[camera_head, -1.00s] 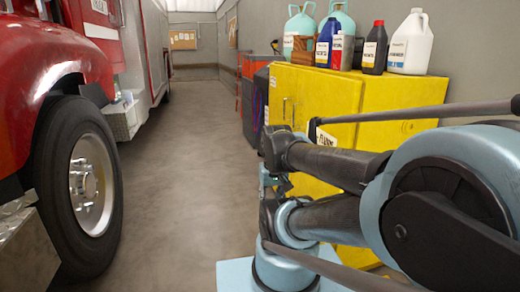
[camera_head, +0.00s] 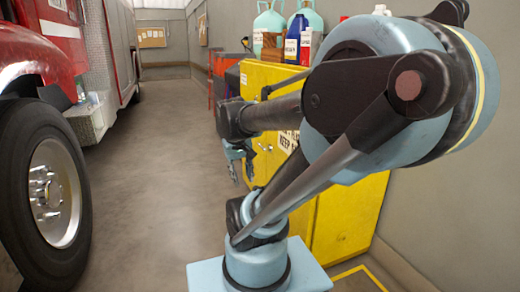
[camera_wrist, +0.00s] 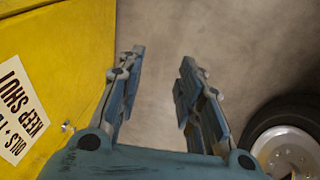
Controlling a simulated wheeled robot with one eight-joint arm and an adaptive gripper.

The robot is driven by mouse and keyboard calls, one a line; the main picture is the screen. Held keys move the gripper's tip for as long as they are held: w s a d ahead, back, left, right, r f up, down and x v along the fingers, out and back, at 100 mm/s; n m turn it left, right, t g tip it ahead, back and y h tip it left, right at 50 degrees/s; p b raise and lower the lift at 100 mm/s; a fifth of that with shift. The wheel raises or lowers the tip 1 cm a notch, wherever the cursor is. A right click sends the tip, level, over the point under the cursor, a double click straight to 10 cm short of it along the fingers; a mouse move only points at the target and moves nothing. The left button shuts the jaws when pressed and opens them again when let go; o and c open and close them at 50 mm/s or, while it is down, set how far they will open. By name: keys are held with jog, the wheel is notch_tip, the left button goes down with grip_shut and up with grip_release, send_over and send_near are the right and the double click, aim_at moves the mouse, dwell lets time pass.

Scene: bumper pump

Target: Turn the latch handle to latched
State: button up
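The yellow cabinet (camera_head: 345,215) stands right of the aisle, partly covered by my arm. In the wrist view its yellow face (camera_wrist: 60,45) fills the left side. A small metal fitting (camera_wrist: 67,127) sits at the cabinet's edge there; I cannot tell whether it is the latch handle or how it is turned. My gripper (camera_head: 238,162) hangs in front of the cabinet's left side in the head view. In the wrist view my gripper (camera_wrist: 163,60) is open and empty, with bare floor between its fingers, apart from the cabinet.
A red truck with a large wheel (camera_head: 48,195) stands on the left; its wheel (camera_wrist: 285,150) also shows in the wrist view. Bottles, including a teal jug (camera_head: 268,28), stand on the cabinet. The concrete aisle (camera_head: 155,150) between truck and cabinet is clear.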

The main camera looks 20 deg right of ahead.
aim_at(260, 146)
jog(key=w+d+r+h, duration=0.2)
jog(key=w+d+r, duration=0.15)
jog(key=w, duration=0.55)
jog(key=w+d+r+h, duration=0.2)
jog(key=w+d+r, duration=0.15)
jog(key=w, duration=0.55)
jog(key=w+d+f+g+h, duration=0.1)
jog(key=w+d+f+h, duration=0.1)
jog(key=w, duration=1.1)
jog(key=w+d+f+h, duration=0.1)
jog(key=w+d+h, duration=0.2)
jog(key=w, duration=1)
jog(key=w+f+h, duration=0.5)
jog(key=w+f, duration=1.2)
jog(key=f, duration=0.2)
jog(key=d+f, duration=0.1)
jog(key=d, duration=0.4)
jog(key=d+f, duration=0.1)
jog(key=d, duration=0.5)
jog(key=d+f, duration=0.1)
jog(key=d, duration=0.5)
jog(key=shift+w+d, duration=0.15)
jog(key=shift+w, duration=0.1)
jog(key=shift+c, duration=0.3)
